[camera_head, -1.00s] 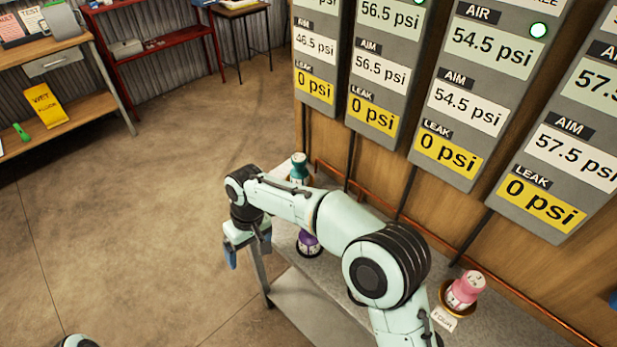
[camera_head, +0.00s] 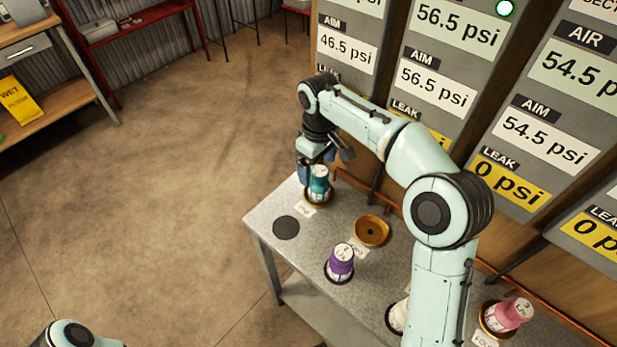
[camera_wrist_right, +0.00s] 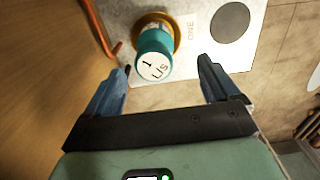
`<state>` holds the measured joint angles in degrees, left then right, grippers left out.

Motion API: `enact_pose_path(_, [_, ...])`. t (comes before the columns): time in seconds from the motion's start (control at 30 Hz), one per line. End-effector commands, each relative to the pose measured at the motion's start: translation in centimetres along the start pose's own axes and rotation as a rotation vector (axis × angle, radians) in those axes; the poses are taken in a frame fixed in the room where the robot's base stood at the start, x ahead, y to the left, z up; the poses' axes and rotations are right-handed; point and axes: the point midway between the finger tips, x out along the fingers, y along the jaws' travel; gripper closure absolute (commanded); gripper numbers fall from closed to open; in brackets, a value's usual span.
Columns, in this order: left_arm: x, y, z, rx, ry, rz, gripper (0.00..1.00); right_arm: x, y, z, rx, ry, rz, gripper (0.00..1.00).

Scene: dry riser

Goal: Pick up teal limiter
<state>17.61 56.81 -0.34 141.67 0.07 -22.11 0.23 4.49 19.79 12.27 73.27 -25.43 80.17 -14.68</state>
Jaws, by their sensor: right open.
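The teal limiter (camera_head: 319,183) stands upright in a brass ring at the far left end of the grey table, beside a label reading ONE. In the right wrist view the teal limiter (camera_wrist_right: 154,54) shows its white top marked 1 L/s, and it lies just beyond the fingertips, nearer the left finger. My right gripper (camera_head: 318,170) is at the limiter in the head view; in the wrist view the gripper (camera_wrist_right: 166,75) is open with nothing held. My left gripper is out of view; only a piece of my left arm shows at the bottom left.
A purple limiter (camera_head: 341,261) stands on the table right of a dark round pad (camera_head: 286,228). An empty brass ring (camera_head: 372,230) lies behind it. A pink limiter (camera_head: 508,314) stands further right. Gauge panels (camera_head: 436,75) and a copper pipe (camera_head: 350,181) border the table's back.

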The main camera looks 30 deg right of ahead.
Motion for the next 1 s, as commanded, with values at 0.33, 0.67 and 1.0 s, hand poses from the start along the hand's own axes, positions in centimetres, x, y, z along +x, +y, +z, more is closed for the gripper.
enact_pose_path(0.33, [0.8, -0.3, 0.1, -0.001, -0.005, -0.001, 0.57, 4.6, 0.5, 0.0, 0.002, -0.005, -0.004, 0.11])
enact_pose_path(0.67, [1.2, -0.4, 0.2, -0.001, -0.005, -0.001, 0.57, 7.1, 0.6, -0.1, 0.001, 0.000, -0.001, 0.11])
enact_pose_path(1.0, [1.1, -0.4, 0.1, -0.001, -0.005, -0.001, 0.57, 7.0, 0.5, -0.1, 0.001, 0.000, -0.002, 0.77])
